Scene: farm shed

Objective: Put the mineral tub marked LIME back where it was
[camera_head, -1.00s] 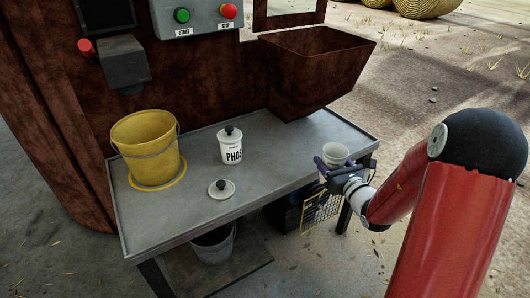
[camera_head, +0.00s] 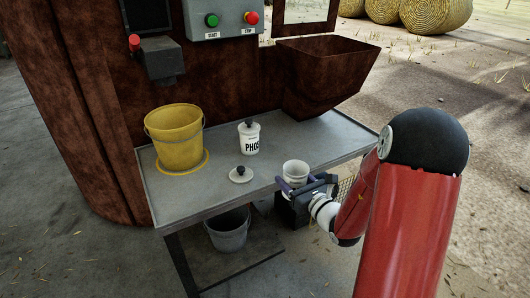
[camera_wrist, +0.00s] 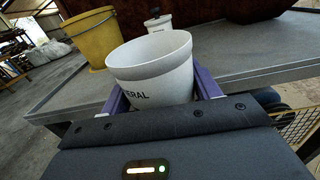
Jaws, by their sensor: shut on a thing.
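My gripper (camera_head: 306,185) is shut on a white open tub (camera_head: 296,169) at the front edge of the table. In the wrist view the tub (camera_wrist: 152,72) stands between the purple fingers with no lid on it, and part of its lettering reads "ERAL"; no LIME mark shows. A white lid (camera_head: 241,174) with a black knob lies on the table to the left of the tub. A lidded white tub marked PHOS (camera_head: 249,138) stands upright behind the lid.
A grey metal table (camera_head: 190,203) holds a yellow bucket (camera_head: 175,138) at the left, inside a yellow ring. A brown hopper (camera_head: 325,75) overhangs the back right. A grey bucket (camera_head: 228,230) stands beneath the table. The table front left is clear.

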